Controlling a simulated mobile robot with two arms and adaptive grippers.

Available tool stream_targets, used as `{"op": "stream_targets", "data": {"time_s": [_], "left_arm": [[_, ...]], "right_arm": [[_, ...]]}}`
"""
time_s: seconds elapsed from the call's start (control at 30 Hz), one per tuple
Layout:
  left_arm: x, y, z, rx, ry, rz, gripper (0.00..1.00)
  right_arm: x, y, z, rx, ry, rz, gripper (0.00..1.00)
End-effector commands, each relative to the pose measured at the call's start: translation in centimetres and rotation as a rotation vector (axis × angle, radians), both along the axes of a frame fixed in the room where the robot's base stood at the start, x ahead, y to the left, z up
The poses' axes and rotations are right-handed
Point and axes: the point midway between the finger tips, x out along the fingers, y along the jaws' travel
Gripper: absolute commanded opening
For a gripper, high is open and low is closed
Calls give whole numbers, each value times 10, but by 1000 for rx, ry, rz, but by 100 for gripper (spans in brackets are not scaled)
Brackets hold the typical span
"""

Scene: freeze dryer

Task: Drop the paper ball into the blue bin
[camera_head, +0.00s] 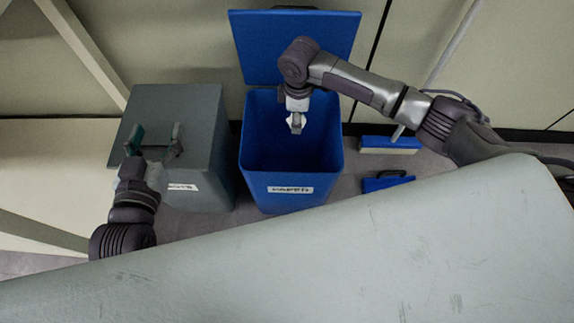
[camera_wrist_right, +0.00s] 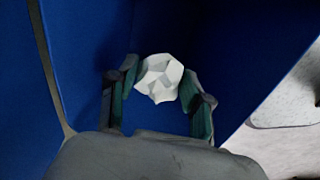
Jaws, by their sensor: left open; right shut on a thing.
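The blue bin (camera_head: 295,203) stands on the floor beyond the table, with its lid (camera_head: 250,50) raised at the back and its mouth open. The crumpled white paper ball (camera_wrist_right: 159,78) is between the fingers of my right gripper (camera_wrist_right: 160,92) in the right wrist view. In the head view my right gripper (camera_head: 296,122) points down over the open mouth of the blue bin, with blue walls around it. Only a small white bit shows there. My left gripper (camera_head: 156,142) is open and empty over the grey bin, left of the blue bin.
The grey bin (camera_head: 207,130) with a label stands close to the left of the blue bin. A grey table top (camera_head: 330,255) fills the foreground. Blue-and-white items (camera_head: 388,146) lie on the floor right of the blue bin. A pale wall is behind.

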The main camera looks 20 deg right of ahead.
Motion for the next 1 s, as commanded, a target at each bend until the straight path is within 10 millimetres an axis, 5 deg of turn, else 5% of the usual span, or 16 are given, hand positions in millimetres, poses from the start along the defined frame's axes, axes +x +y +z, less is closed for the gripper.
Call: {"op": "stream_targets", "data": {"time_s": [0.37, 0.4, 0.53, 1.0], "left_arm": [[1, -1, 4, -5, -20, -1, 65], [1, -1, 4, -5, -20, -1, 65], [1, -1, 4, -5, -20, -1, 65], [1, -1, 3, -5, -19, -1, 65]], "right_arm": [[0, 0, 0, 0, 0, 0, 41], [0, 0, 0, 0, 0, 0, 57], [0, 0, 0, 0, 0, 0, 78], [1, 0, 13, 2, -4, 1, 79]]}}
